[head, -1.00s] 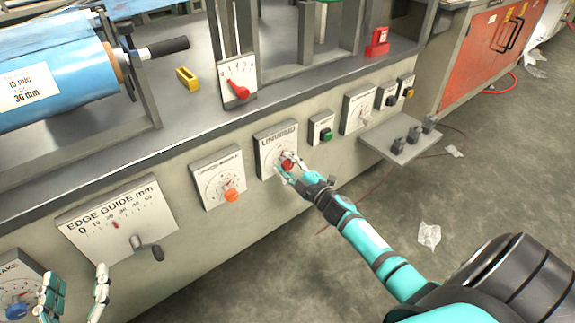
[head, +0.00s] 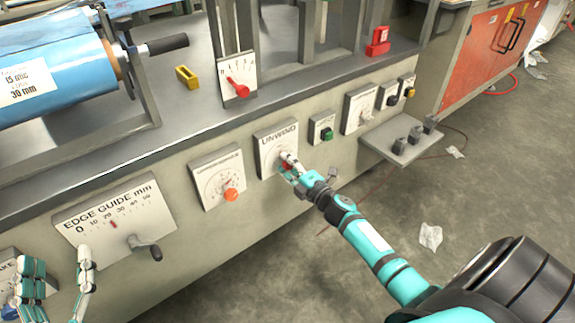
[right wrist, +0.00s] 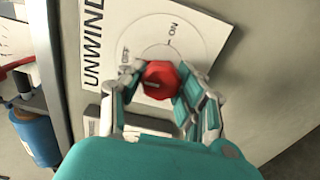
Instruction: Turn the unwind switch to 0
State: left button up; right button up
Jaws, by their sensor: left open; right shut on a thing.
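The unwind switch is a red knob on a white plate (head: 268,138) marked UNWIND, on the machine's front panel. In the right wrist view the red knob (right wrist: 161,79) sits between the fingers of my right gripper (right wrist: 160,92), which is shut on it. The plate there shows "ON" with a 1; the other mark, beside the left finger, is hard to read. In the head view my right gripper (head: 288,166) covers most of the knob. My left gripper (head: 58,277) is open and empty at the lower left, in front of the panel.
Left of the switch are a plate with an orange knob (head: 231,194) and the edge guide plate (head: 100,215) with a dark crank (head: 150,250). To the right are a green button (head: 326,134) and a small shelf (head: 392,146) jutting from the panel.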

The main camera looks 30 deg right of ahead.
jog(key=shift+f, duration=0.1)
jog(key=o, duration=1.2)
jog(key=s, duration=1.2)
jog(key=shift+d, duration=0.45)
